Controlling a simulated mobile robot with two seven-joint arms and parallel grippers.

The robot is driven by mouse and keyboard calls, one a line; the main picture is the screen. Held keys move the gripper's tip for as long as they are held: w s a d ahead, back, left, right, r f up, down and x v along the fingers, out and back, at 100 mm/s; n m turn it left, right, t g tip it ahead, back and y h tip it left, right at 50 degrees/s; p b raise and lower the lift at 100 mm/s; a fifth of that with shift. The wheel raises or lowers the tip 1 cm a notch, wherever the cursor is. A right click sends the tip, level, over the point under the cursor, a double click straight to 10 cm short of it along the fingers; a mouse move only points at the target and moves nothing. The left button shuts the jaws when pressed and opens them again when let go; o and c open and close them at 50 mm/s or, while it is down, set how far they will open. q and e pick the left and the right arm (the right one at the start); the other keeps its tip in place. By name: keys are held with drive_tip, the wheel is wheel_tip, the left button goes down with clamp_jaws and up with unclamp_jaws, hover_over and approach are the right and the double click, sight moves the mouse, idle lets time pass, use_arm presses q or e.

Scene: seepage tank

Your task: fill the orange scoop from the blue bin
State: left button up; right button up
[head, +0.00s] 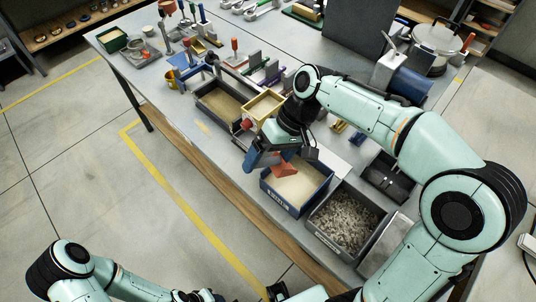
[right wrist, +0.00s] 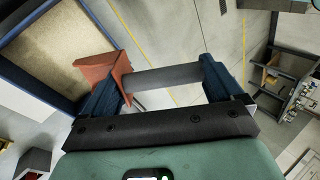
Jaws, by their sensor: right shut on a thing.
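The blue bin (head: 280,198) stands at the table's near edge and holds pale sand (head: 303,187). The orange scoop (head: 284,169) is over the bin's left part in the head view, tilted. In the right wrist view the orange scoop (right wrist: 100,75) shows beside the fingers, with the sand (right wrist: 45,45) and the bin's blue rim (right wrist: 100,22) behind it. My right gripper (head: 268,158) is shut on the scoop's grey handle (right wrist: 165,76), which spans between the fingers. Whether the scoop holds sand cannot be told.
A dark bin of grey gravel (head: 345,222) stands right of the blue bin. A dark tray of sand (head: 220,102) and a yellow-rimmed box (head: 263,106) stand behind. A black case (head: 386,178) lies to the right. Floor is open left of the table.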

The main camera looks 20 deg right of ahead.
sight(279, 168)
wheel_tip(279, 168, down, 3)
drive_tip(key=shift+f+b, duration=0.1)
drive_tip(key=shift+b, duration=0.8)
use_arm(q)
drive_tip(key=shift+s+f+b, duration=0.3)
drive_tip(key=shift+s+f, duration=0.05)
drive_tip(key=shift+f, duration=0.4)
drive_tip(key=shift+s+f+b, duration=0.3)
drive_tip(key=shift+f, duration=0.5)
drive_tip(key=shift+s+f+b, duration=0.3)
drive_tip(key=shift+s+f, duration=0.05)
drive_tip(key=shift+f, duration=0.4)
use_arm(e)
drive_tip(key=shift+f, duration=1.5)
use_arm(q)
drive_tip(key=shift+f, duration=0.15)
use_arm(e)
drive_tip(key=shift+f, duration=0.35)
use_arm(q)
drive_tip(key=shift+w+r+p, duration=0.3)
drive_tip(key=shift+r+p, duration=0.4)
drive_tip(key=shift+r, duration=0.25)
use_arm(e)
drive_tip(key=shift+w+d+f, duration=0.1)
drive_tip(key=shift+w+d, duration=0.1)
drive_tip(key=shift+d, duration=1.5)
